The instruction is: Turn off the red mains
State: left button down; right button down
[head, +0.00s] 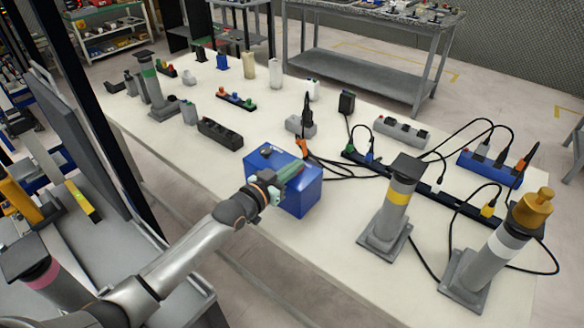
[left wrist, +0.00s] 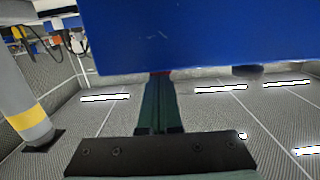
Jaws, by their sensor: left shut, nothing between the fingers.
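A blue box (head: 293,195) stands on the white table, with a dark round knob (head: 267,150) on its top. My left gripper (head: 293,171) is shut and empty, its green fingers pointing at the box. In the left wrist view the shut fingers (left wrist: 160,82) reach the edge of the blue box (left wrist: 210,35). A thin reddish trace shows at the fingertips; I cannot tell what it is or whether they touch the box. I cannot make out a clear red mains switch; the gripper hides part of the box. My right gripper is not in view.
Grey posts with a yellow band (head: 398,198) and a white band (head: 505,243) stand right of the box. Black cables, a blue power strip (head: 490,170) and a grey strip (head: 402,133) lie behind. A black block (head: 220,134) lies left. The table front is clear.

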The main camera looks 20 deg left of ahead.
pick_arm(q)
jog(key=shift+f+b, duration=0.3)
jog(key=shift+f, duration=0.2)
dwell(0.3)
notch_tip(320, 180, up, 5)
jog(key=p, duration=0.3)
jog(key=shift+w+f+p, duration=0.15)
jog(key=shift+f+p, duration=0.05)
jog(key=shift+p, duration=0.2)
jog(key=r+v, duration=0.2)
jog(key=v, duration=0.7)
jog(key=shift+s, duration=0.3)
jog(key=s+d+f+n+g+y, duration=0.1)
jog(key=s+d+f+g, duration=0.1)
jog(key=s+f, duration=1)
jog(key=s+d+f+n+g+y, duration=0.1)
jog(key=s+f+g, duration=0.3)
jog(key=s+f, duration=0.8)
jog(key=shift+s+d+f+g+y, duration=0.45)
jog(key=shift+d+y, duration=0.25)
jog(key=shift+d, duration=0.2)
